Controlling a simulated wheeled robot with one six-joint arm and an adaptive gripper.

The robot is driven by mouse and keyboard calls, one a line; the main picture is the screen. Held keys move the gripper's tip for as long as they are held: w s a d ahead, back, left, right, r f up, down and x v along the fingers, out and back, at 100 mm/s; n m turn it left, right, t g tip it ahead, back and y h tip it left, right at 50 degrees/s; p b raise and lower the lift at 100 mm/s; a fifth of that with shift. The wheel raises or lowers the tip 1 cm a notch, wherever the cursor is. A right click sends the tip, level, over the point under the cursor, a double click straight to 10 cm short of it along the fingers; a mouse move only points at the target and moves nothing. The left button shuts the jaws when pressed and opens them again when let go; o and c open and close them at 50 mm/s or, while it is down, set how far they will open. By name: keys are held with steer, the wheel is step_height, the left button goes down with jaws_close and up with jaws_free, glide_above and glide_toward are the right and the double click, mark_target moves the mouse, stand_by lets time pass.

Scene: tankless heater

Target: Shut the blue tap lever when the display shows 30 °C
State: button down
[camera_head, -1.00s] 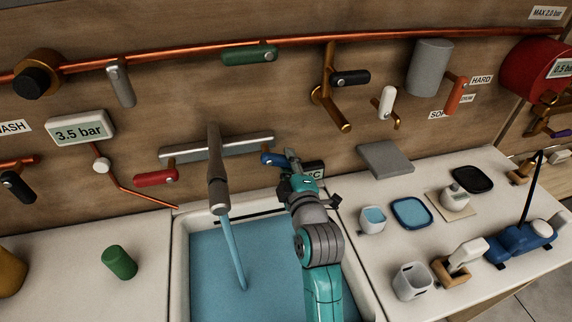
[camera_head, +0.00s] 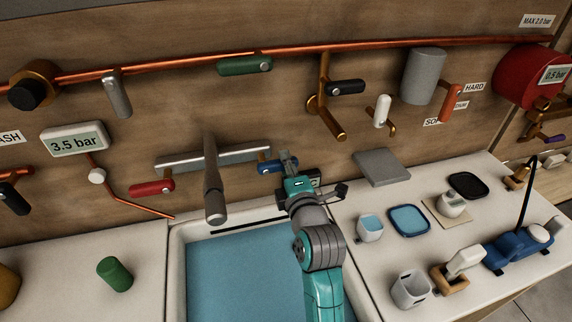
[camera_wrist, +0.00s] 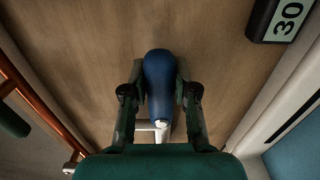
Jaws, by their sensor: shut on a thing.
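The blue tap lever (camera_head: 268,167) sits at the right end of the grey mixer bar (camera_head: 215,155). In the wrist view the blue lever (camera_wrist: 159,80) stands between the two fingers of my gripper (camera_wrist: 160,95), which is shut on it. In the head view my gripper (camera_head: 288,161) is at the lever's right end. The spout (camera_head: 213,185) hangs over the basin with no stream showing.
The basin (camera_head: 178,275) below holds blue water. A red lever (camera_head: 152,188) is at the mixer bar's left end. A gauge reads 3.5 bar (camera_head: 75,142) at left. Cups and trays (camera_head: 408,220) stand on the right counter. A green cylinder (camera_head: 114,274) is on the left counter.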

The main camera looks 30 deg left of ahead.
steer(key=c, duration=0.9)
jaws_free()
steer(key=v, duration=1.2)
steer(key=shift+s, duration=0.1)
